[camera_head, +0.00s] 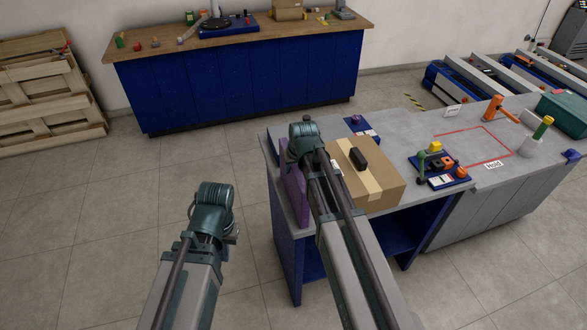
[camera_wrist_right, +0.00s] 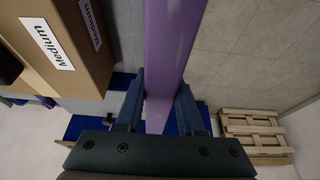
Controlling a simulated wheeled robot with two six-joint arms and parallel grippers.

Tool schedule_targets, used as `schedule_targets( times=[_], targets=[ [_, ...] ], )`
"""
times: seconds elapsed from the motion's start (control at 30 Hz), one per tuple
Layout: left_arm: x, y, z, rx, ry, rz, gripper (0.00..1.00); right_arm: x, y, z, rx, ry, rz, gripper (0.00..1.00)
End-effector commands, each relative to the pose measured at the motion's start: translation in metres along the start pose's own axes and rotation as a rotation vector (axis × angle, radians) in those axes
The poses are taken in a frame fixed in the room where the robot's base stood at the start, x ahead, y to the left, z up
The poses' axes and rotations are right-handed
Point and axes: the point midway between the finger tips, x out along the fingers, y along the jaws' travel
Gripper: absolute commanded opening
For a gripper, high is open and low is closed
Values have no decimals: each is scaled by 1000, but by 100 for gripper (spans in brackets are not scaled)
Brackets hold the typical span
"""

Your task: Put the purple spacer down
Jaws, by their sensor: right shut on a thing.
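The purple spacer (camera_head: 294,192) is a long flat piece beside the left end of the grey-topped bench, left of the cardboard box. In the right wrist view the spacer (camera_wrist_right: 172,45) runs between the two fingers of my right gripper (camera_wrist_right: 160,95), which is shut on it. In the head view my right gripper (camera_head: 302,150) is mostly hidden by its own wrist. I cannot tell whether the spacer touches the bench top. My left gripper (camera_head: 228,236) is over the floor, left of the bench, its fingers hidden behind the wrist.
The cardboard box (camera_head: 379,187) with a black object (camera_head: 358,159) on top stands close right of the spacer. A blue tray (camera_head: 442,170) of small parts lies farther right. Open floor (camera_head: 110,220) lies left of the bench. A blue cabinet (camera_head: 235,85) stands behind.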

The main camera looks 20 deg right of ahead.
Motion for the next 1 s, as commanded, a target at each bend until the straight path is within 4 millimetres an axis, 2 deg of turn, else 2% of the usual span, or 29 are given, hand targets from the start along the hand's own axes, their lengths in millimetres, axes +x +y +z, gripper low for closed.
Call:
schedule_targets(
  times=[0.03, 0.07, 0.2, 0.23, 0.67, 0.87, 1.0],
  targets=[
    [3, 0, 0, 0, 0, 0, 0, 3, 0, 1, 0, 1, 0, 0],
    [3, 0, 0, 0, 0, 0, 0, 3, 0, 1, 0, 0, 0, 39],
    [2, 0, 0, 0, 0, 0, 0, 2, 0, 1, 0, 0, 0, 64],
    [2, 0, 0, 0, 0, 0, 0, 2, 0, 1, 0, 0, 0, 67],
    [-3, 0, 0, 0, 0, 0, 0, -3, 0, -1, 0, 0, 0, 67],
    [-20, -2, 1, 0, 0, 0, 0, -21, 0, -1, 0, 0, 0, 67],
    [-38, -4, 2, 1, 0, 0, 0, -41, 0, -2, 0, 0, 0, 67]
  ],
)
